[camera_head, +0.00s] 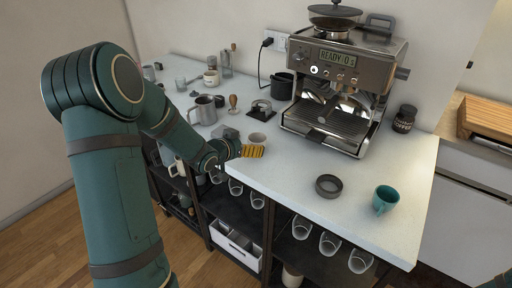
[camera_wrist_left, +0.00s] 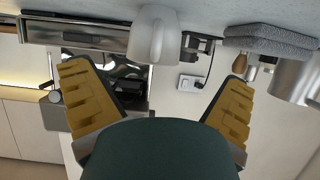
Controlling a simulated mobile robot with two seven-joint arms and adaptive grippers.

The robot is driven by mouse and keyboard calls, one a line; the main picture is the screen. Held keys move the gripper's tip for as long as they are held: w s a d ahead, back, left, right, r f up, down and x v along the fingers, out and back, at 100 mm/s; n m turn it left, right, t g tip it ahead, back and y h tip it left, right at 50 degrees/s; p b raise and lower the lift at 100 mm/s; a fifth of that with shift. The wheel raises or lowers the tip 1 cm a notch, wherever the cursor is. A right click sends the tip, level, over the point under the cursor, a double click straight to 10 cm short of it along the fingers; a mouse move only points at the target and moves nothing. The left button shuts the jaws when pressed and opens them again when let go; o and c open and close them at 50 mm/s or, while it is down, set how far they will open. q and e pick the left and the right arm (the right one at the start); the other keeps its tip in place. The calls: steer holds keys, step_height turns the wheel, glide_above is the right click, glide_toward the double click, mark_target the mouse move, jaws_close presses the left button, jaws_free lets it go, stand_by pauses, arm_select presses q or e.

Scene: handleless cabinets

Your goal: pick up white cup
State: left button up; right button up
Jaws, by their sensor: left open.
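A small white cup (camera_head: 257,138) stands on the white counter (camera_head: 300,185) near its front edge, left of the espresso machine. My left gripper (camera_head: 252,151) is just in front of it, with yellow finger pads at about counter height. In the left wrist view, which is upside down, the white cup (camera_wrist_left: 153,35) shows beyond the open fingers of the left gripper (camera_wrist_left: 157,76), roughly centred between them. The fingers are apart and empty, and do not appear to touch the cup.
The espresso machine (camera_head: 345,85) stands behind and right. A steel pitcher (camera_head: 204,110), a tamper (camera_head: 233,104) and a folded grey cloth (camera_head: 225,132) are left of the cup. A dark ring (camera_head: 328,186) and teal cup (camera_head: 385,199) are at the right.

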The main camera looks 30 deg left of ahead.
mark_target(261, 138)
arm_select(q)
steer(key=x, duration=0.4)
steer(key=shift+w+d+r+b, duration=0.2)
steer(key=shift+w+d+b, duration=0.1)
steer(key=shift+d+b, duration=0.1)
steer(key=shift+w+f, duration=0.1)
steer(key=shift+w, duration=0.3)
steer(key=c, duration=1.4)
